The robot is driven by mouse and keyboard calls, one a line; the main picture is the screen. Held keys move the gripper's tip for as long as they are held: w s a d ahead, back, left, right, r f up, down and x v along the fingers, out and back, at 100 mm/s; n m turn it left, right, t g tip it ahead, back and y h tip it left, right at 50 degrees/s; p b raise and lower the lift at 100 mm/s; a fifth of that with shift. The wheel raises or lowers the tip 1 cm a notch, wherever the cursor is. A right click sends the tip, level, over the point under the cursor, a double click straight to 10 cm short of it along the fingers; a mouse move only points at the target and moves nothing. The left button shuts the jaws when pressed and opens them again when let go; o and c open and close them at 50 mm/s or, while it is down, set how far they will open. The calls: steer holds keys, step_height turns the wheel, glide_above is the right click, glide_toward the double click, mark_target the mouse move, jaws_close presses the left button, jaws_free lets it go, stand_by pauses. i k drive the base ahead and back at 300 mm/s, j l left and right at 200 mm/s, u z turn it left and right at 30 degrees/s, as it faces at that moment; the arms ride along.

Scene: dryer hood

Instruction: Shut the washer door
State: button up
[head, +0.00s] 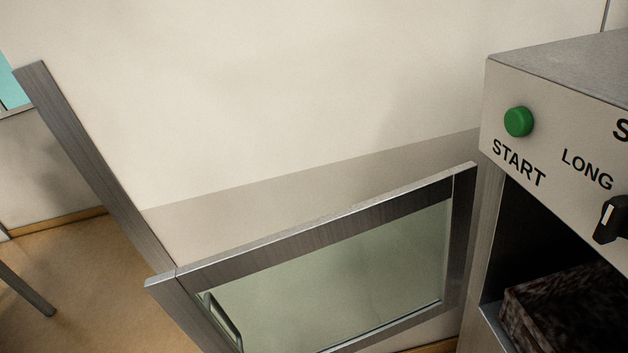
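The washer door (325,235) is a metal-framed glass panel in the lower middle of the head view. It stands open, swung out to the left from the front of the machine (556,115). Its right side meets the machine near the left edge of the dark opening (525,240). A thin handle (222,322) shows near the door's left side, partly cut off by the bottom edge. The door's lower part is out of view. My gripper is not in view.
A green START button (518,121) and a black knob (611,220) are on the machine's front. A dark speckled block (570,310) sits inside the opening. A slanted metal bar (90,155) is at left. Bare floor (85,270) shows at lower left, with a pale wall behind.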

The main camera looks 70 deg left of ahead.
mark_target(175, 290)
steer(key=k+j+z, duration=0.15)
steer(key=k+j, duration=0.3)
steer(key=j, duration=0.4)
steer(key=k+j+z, duration=0.15)
steer(key=k+j, duration=0.3)
steer(key=j, duration=0.35)
steer(key=k+j+z, duration=0.15)
steer(key=k+j, duration=0.4)
steer(key=j, duration=0.15)
steer(key=k+j+z, duration=0.15)
steer(key=k+j, duration=0.4)
steer(key=j, duration=0.15)
steer(key=i, duration=0.4)
